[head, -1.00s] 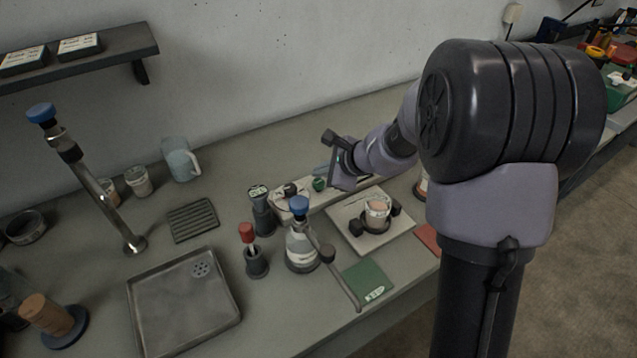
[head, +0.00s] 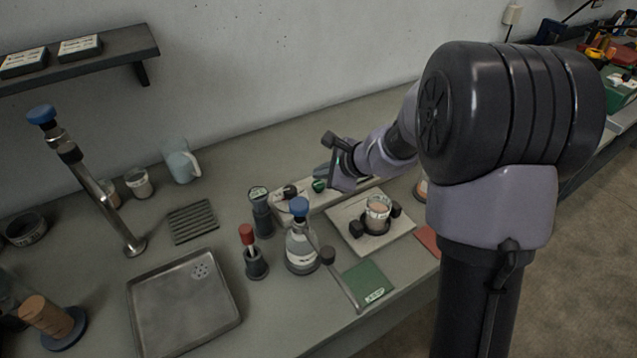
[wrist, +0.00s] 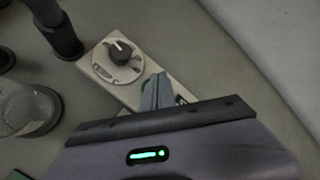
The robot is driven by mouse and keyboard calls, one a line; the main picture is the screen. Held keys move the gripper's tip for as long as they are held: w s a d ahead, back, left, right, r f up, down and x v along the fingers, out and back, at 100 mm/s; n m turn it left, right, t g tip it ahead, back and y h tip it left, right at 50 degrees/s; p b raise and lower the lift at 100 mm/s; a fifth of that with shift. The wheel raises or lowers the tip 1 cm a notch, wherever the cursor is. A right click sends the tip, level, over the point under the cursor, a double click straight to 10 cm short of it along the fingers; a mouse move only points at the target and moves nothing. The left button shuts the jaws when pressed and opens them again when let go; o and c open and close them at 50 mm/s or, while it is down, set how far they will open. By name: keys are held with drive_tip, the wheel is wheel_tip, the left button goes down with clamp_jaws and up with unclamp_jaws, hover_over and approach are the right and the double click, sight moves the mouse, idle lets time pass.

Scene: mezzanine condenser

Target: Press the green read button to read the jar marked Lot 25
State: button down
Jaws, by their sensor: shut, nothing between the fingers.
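The green button (head: 319,185) sits on a long pale panel (head: 287,214) beside a black dial (head: 290,191). A glass jar with tan contents (head: 377,214) stands in a dark holder on a pale square plate (head: 347,232). No lot marking is readable on it.
A blue-capped bottle (head: 300,250), a red-topped plunger (head: 255,262) and a dark cylinder (head: 261,212) stand in front of the panel. A green card (head: 366,279) lies at the front edge. A metal tray (head: 185,310) and other jars (head: 138,184) are left. The wall is behind.

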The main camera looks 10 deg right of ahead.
sight(321, 185)
drive_tip(key=shift+f, duration=0.1)
idle(0.6)
drive_tip(key=shift+f+b, duration=0.3)
drive_tip(key=shift+b, duration=0.25)
drive_tip(key=shift+f+b, duration=0.65)
drive_tip(key=shift+b, duration=0.1)
idle(0.4)
idle(0.4)
drive_tip(key=shift+r+p, duration=0.9)
drive_tip(key=shift+r, duration=0.2)
wheel_tip(321, 185, up, 5)
drive_tip(key=p, duration=0.4)
